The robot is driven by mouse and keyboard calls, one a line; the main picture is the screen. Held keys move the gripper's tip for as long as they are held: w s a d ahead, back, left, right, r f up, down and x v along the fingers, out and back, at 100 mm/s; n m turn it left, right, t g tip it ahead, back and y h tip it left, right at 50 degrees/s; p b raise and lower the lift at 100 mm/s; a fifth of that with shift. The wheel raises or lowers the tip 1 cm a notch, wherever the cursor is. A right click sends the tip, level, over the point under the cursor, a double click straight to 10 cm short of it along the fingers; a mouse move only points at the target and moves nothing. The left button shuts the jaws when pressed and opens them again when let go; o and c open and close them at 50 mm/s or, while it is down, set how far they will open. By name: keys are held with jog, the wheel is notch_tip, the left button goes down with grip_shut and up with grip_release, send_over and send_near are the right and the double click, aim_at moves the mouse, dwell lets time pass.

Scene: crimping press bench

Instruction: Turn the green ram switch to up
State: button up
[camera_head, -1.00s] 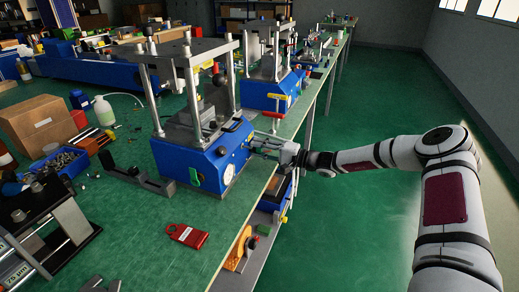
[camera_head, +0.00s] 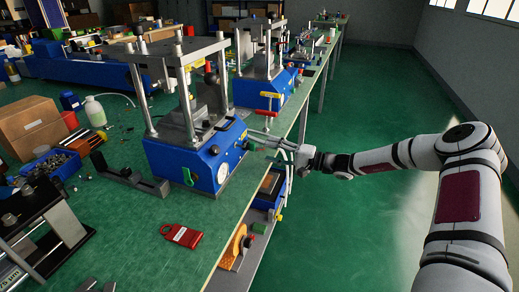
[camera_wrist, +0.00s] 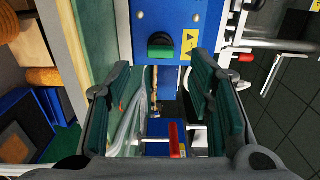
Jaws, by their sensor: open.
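The nearest blue press (camera_head: 195,155) stands on the green bench. In the wrist view a round dark knob with a green bar, the ram switch (camera_wrist: 161,47), sits on the blue panel beside a yellow warning label (camera_wrist: 190,42). The bar lies roughly level across that picture. My gripper (camera_wrist: 162,85) is open and empty, its two dark green pads on either side of and below the switch in that view, apart from it. In the head view my gripper (camera_head: 254,138) is at the press's right side. Another green part (camera_head: 188,176) shows on its front left.
A gauge (camera_head: 223,173) sits at the press's front corner. A red tag (camera_head: 182,235) lies on the bench. A red-handled part (camera_wrist: 175,140) shows between the fingers in the wrist view. A second blue press (camera_head: 262,92) stands behind. The floor aisle at right is clear.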

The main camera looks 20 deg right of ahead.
jog(key=shift+v, duration=2.25)
jog(key=s+a+r+n+g+h+p, duration=0.2)
jog(key=s+a+r+n+g+h, duration=0.1)
jog(key=s+a+r+g, duration=0.4)
jog(key=s+a+r+n+g+h+p, duration=0.2)
jog(key=s+a+r+n+g, duration=0.25)
jog(key=s, duration=0.45)
jog(key=s+d+r+t+h+p, duration=0.1)
jog(key=s+r+h+p, duration=0.1)
jog(key=s+r, duration=0.5)
jog(key=s+d+r+t+h+p, duration=0.1)
jog(key=s+r+h, duration=0.3)
jog(key=s, duration=0.9)
jog(key=s+d+r+t+h+p, duration=0.1)
jog(key=s+r+t+h+p, duration=0.2)
jog(key=s+r, duration=0.6)
jog(key=shift+s+r+h+p, duration=0.3)
jog(key=shift+s+r+p, duration=0.1)
jog(key=shift+s, duration=0.5)
